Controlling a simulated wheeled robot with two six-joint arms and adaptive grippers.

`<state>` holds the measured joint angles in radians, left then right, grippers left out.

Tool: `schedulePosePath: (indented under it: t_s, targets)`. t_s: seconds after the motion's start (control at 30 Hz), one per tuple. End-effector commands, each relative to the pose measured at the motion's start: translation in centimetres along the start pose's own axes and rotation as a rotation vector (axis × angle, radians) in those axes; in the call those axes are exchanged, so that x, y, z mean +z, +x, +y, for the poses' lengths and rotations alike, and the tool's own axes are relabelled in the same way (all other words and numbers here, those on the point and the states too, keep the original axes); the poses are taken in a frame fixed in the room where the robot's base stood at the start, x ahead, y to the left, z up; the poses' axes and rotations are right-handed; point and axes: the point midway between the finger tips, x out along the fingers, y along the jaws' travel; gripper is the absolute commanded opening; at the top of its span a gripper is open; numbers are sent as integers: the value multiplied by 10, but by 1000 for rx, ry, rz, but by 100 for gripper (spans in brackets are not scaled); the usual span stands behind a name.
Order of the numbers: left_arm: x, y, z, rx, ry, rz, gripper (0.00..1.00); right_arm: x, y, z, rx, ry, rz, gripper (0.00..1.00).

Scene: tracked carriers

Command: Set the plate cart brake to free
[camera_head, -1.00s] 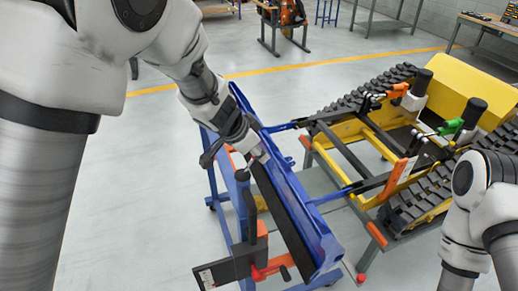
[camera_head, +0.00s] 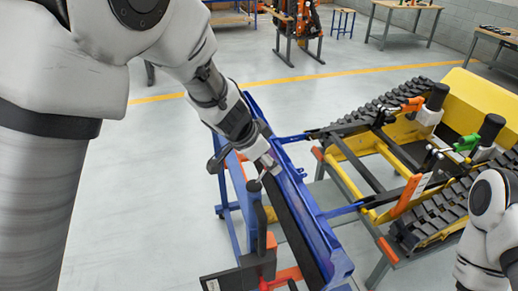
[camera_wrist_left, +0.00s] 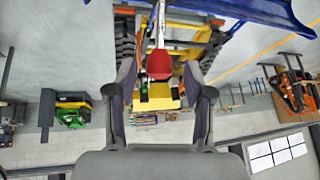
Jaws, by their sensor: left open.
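The blue plate cart (camera_head: 227,200) stands at centre, with a long blue plate (camera_head: 318,232) slanting along its right side. In the head view my left gripper (camera_head: 270,163) is at the plate's upper part, in front of it; the contact is not clear. In the left wrist view my left gripper (camera_wrist_left: 160,72) is open, its two fingers apart. A red knob (camera_wrist_left: 158,64) on a pale rod shows between the fingertips, not gripped. I cannot tell its distance or the brake's setting. A black upright handle (camera_head: 262,226) stands at the cart's near end. My right gripper is out of view.
The yellow tracked carrier (camera_head: 480,100) stands close on the right, with black tracks, orange and green clamps and blue arms reaching to the plate. My right forearm is at the right edge. Clear floor (camera_head: 150,200) lies left of the cart. Workbenches (camera_head: 405,8) stand far back.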

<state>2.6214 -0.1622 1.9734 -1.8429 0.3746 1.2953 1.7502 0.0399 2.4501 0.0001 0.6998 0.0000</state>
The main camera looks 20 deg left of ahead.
Motion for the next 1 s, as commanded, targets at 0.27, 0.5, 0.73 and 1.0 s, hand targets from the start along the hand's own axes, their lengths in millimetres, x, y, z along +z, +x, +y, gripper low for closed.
schedulePosePath:
  t_s: [0.27, 0.5, 0.73, 1.0]
  targets:
    - [-1, -71, 0, -1, 1, 3, 52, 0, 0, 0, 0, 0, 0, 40]
    - [0, -96, 0, 1, 0, 0, 52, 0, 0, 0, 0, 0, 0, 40]
    - [0, -96, 0, 1, 0, -1, 52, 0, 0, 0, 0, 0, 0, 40]
    - [0, -96, 0, 1, 0, -1, 52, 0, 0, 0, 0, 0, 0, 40]
